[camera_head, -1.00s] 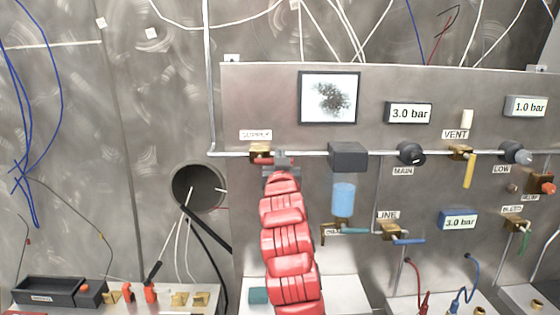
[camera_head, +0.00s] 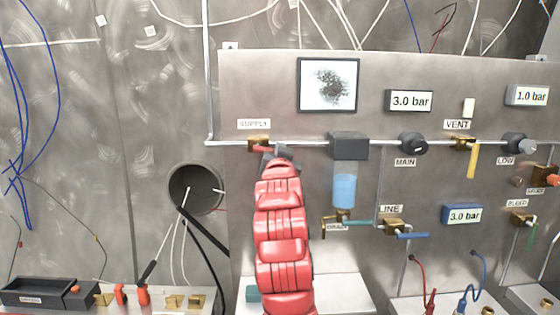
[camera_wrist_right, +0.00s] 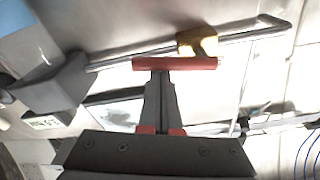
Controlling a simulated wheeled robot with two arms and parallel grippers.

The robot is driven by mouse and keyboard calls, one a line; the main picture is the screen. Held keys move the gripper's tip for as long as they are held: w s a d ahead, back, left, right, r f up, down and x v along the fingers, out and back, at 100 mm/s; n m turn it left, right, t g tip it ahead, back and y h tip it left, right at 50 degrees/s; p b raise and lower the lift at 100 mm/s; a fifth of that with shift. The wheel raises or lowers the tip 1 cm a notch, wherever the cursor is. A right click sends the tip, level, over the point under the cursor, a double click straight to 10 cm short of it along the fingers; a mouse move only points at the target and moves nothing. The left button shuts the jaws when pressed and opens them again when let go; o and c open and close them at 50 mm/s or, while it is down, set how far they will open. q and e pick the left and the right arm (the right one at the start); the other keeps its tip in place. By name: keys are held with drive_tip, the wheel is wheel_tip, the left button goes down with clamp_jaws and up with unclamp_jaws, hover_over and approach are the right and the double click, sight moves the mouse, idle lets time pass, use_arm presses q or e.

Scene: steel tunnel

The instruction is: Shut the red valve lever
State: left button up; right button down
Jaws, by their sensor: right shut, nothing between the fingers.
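The red valve lever (camera_head: 262,149) sits on the brass SUPPLY valve (camera_head: 259,140) on the upper pipe. In the right wrist view the lever (camera_wrist_right: 190,63) lies roughly along the pipe, its free end towards the dark block. My right gripper (camera_head: 275,154) is at the lever's free end, its arm reaching up from below. In the right wrist view its fingers (camera_wrist_right: 160,76) are shut and empty, tips right at the lever's edge. I cannot tell whether they touch it. My gripper partly hides the lever in the head view. My left gripper is not in view.
A dark block (camera_head: 348,146) with a blue bowl (camera_head: 344,190) hangs right of my gripper. Beyond it are the MAIN knob (camera_head: 413,144), the yellow VENT lever (camera_head: 472,160) and the blue LINE lever (camera_head: 411,236). A round hole (camera_head: 195,188) with cables is to the left.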

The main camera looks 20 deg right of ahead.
drive_tip(key=a+f+m+g+b, duration=0.1)
drive_tip(key=f+m+b, duration=0.1)
drive_tip(key=m+b, duration=0.3)
drive_tip(key=w+a+f+m+g+h+b, duration=0.1)
drive_tip(key=a+f+m+b, duration=0.1)
drive_tip(key=m+b, duration=0.4)
drive_tip(key=f+m, duration=0.1)
drive_tip(key=m, duration=0.2)
drive_tip(key=shift+a+f, duration=0.2)
drive_tip(key=shift+f, duration=0.1)
drive_tip(key=shift+a, duration=0.1)
idle(0.4)
